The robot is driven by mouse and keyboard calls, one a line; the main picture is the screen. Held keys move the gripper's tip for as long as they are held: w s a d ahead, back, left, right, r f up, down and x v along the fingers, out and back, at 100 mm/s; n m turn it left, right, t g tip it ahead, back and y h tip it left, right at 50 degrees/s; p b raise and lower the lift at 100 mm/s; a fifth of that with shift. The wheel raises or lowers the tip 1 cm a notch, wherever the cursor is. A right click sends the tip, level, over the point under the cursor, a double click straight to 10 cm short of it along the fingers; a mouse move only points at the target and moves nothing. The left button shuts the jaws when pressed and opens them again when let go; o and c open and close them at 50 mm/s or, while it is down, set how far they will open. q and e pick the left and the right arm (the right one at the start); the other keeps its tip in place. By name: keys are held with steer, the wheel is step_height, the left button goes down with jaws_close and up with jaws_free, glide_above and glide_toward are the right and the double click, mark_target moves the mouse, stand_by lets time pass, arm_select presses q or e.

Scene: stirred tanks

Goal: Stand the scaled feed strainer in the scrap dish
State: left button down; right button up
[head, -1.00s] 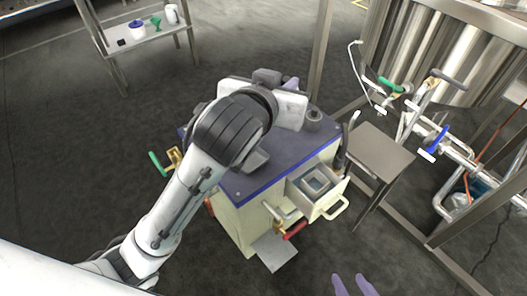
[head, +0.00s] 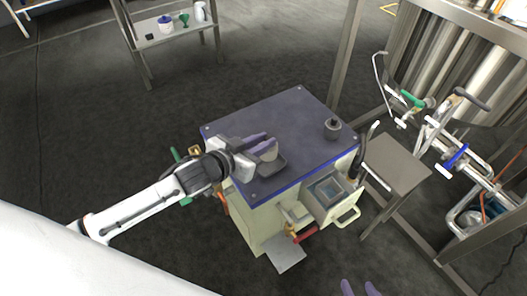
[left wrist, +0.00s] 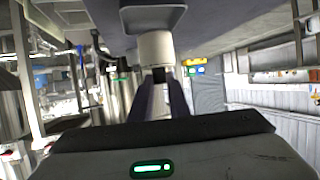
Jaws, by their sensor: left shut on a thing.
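The strainer (head: 269,153) is a pale cream cylinder at the near left part of the blue cart top (head: 290,115). My left gripper (head: 258,146), with purple fingers, is shut on it from the left. The scrap dish (head: 270,168) is a small dark grey tray directly under the strainer. In the left wrist view the strainer (left wrist: 155,46) is at the fingertips, against the grey dish (left wrist: 150,15). I cannot tell whether its end touches the dish floor. My right gripper (head: 360,289) shows only two separated purple fingertips at the bottom edge; it looks open and empty.
A dark round knob-like piece (head: 332,129) stands on the cart's right side. An open drawer (head: 345,205) with a grey container sticks out at the front right. A grey side table (head: 397,163) and piping stand to the right. The back of the cart top is clear.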

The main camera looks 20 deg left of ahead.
mark_target(263, 160)
arm_select(q)
steer(key=shift+f+b, duration=0.5)
steer(key=shift+f, duration=1.5)
steer(key=c, duration=1.7)
jaws_free()
steer(key=shift+r, duration=0.1)
steer(key=shift+r, duration=0.25)
steer(key=p+v, duration=0.2)
steer(key=v, duration=1)
steer(key=s+d+f+g, duration=0.1)
steer(key=s+f, duration=0.3)
steer(key=s, duration=0.1)
steer(key=s+d+f+n+g+y, duration=0.1)
steer(key=s+d+f, duration=0.1)
steer(key=s+f, duration=0.3)
steer(key=s+d+f+g+y, duration=0.1)
steer(key=s+d+f+g, duration=0.1)
steer(key=s+f, duration=0.3)
steer(key=shift+d+f+n, duration=0.15)
steer(key=shift+f+n, duration=0.05)
steer(key=shift+n, duration=0.2)
